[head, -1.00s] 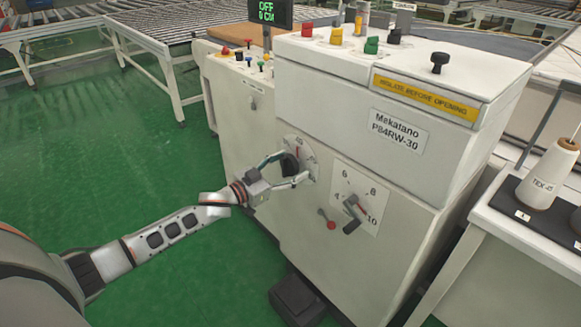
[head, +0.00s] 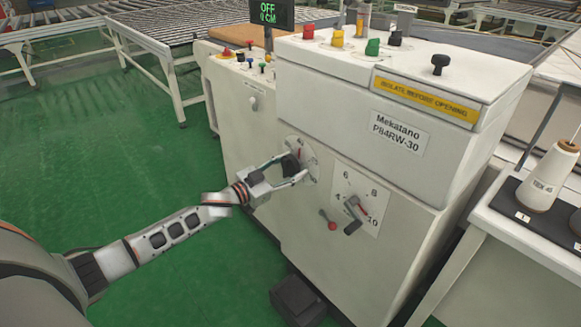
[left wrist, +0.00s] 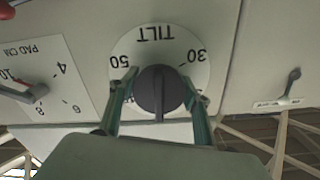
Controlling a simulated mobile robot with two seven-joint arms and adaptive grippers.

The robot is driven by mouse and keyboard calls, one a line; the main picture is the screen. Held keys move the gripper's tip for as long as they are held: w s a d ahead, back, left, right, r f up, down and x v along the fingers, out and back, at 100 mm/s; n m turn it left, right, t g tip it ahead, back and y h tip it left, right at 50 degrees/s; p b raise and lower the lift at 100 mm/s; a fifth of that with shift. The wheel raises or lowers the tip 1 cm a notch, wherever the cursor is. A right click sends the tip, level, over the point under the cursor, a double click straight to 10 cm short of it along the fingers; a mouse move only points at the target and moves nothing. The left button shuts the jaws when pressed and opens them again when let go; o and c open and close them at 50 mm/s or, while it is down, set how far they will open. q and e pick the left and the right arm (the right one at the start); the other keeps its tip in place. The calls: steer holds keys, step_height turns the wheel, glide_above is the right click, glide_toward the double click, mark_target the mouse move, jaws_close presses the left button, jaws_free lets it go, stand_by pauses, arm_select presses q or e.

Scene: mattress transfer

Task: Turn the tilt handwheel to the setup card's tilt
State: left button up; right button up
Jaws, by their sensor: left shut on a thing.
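The tilt handwheel (head: 291,164) is a dark knob on a round white dial on the front of the cream machine. In the left wrist view the knob (left wrist: 160,90) sits on the dial (left wrist: 150,42), which reads TILT, 50 and 30 upside down. My left gripper (head: 296,168) has one finger on each side of the knob and is shut on it; its fingers (left wrist: 158,108) also show in the left wrist view. The exact tilt setting is not clear. No readable setup card shows. My right gripper is not in view.
A pad dial (head: 357,205) with a crank and a red-knobbed lever (head: 331,226) are right of the handwheel. A dark pedal (head: 297,299) stands on the floor below. A side table (head: 530,222) with a thread cone is at right. Green floor is clear at left.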

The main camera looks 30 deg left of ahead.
arm_select(q)
steer(key=shift+m, duration=0.7)
steer(key=m, duration=0.3)
steer(key=shift+a+m+p, duration=0.1)
steer(key=shift+m+p, duration=0.25)
steer(key=shift+m, duration=0.05)
steer(key=m, duration=0.5)
steer(key=shift+a+r, duration=0.1)
steer(key=shift+m, duration=0.3)
steer(key=shift+w, duration=0.1)
steer(key=o, duration=1.1)
steer(key=shift+o, duration=0.2)
